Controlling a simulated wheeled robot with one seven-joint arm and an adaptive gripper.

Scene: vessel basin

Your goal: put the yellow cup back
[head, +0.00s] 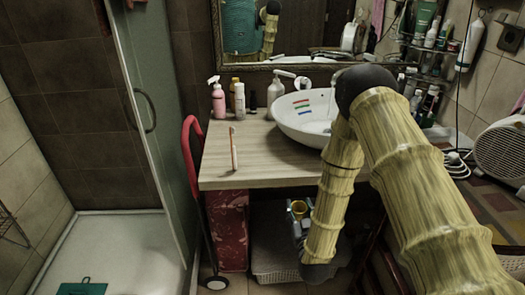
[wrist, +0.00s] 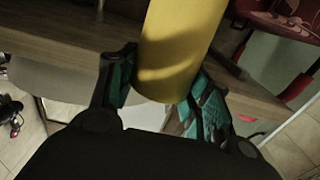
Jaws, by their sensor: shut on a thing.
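The yellow cup (head: 299,209) shows small in the head view, below the front edge of the wooden counter (head: 262,178), partly hidden by my gripper. In the wrist view the yellow cup (wrist: 180,40) is large and its upper part runs out of the frame. My gripper (wrist: 163,72) is shut on the cup, with one teal-padded finger on each side of it. In the head view my gripper (head: 297,218) is low, in front of the dark space under the counter, beside my arm.
A white basin (head: 302,112), a pink bottle (head: 219,101), a white pump bottle (head: 276,93) and a toothbrush-like stick (head: 233,148) stand on the counter. A grey basket (head: 272,262) is below it. A red-framed cart (head: 191,150) and glass shower door (head: 150,150) stand left.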

